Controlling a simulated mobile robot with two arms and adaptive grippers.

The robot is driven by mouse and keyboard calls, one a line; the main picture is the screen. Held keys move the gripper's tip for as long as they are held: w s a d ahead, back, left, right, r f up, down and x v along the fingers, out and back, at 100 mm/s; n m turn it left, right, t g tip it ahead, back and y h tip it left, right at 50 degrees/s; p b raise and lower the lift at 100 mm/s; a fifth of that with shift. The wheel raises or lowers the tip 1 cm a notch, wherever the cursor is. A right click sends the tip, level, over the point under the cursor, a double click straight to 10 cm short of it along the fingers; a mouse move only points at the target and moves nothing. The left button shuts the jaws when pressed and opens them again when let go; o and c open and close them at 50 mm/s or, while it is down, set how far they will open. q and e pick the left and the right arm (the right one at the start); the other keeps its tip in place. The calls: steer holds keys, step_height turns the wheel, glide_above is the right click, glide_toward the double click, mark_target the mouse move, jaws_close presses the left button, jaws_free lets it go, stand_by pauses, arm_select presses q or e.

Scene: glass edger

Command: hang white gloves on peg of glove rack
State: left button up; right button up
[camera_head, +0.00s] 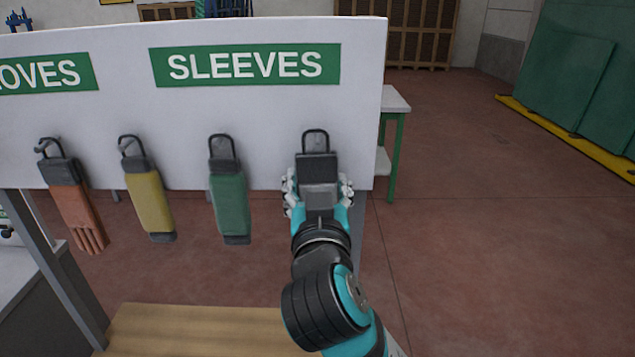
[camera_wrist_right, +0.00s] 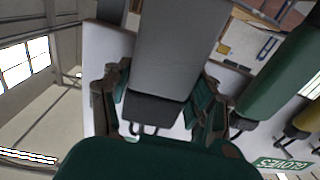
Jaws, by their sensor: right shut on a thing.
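The glove rack is a white board (camera_head: 270,110) with a row of pegs. My right gripper (camera_head: 318,185) is shut on a light grey hanging item with a dark cuff (camera_head: 317,167) and a wire loop, in front of the board's lower right. Its loop (camera_head: 315,137) lies against the board below the SLEEVES sign; whether it is over a peg I cannot tell. In the right wrist view the grey item (camera_wrist_right: 175,50) sits between the fingers. Its lower part is hidden in the head view, so glove or sleeve is unclear. My left gripper is not in view.
An orange glove (camera_head: 78,205), a yellow sleeve (camera_head: 150,203) and a green sleeve (camera_head: 229,203) hang to the left, the green one closest. A wooden surface (camera_head: 195,330) is below. A white-topped table (camera_head: 394,99) stands behind the board. Floor at right is clear.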

mark_target(317, 190)
steer(key=shift+s, duration=3.3)
steer(key=shift+w, duration=0.15)
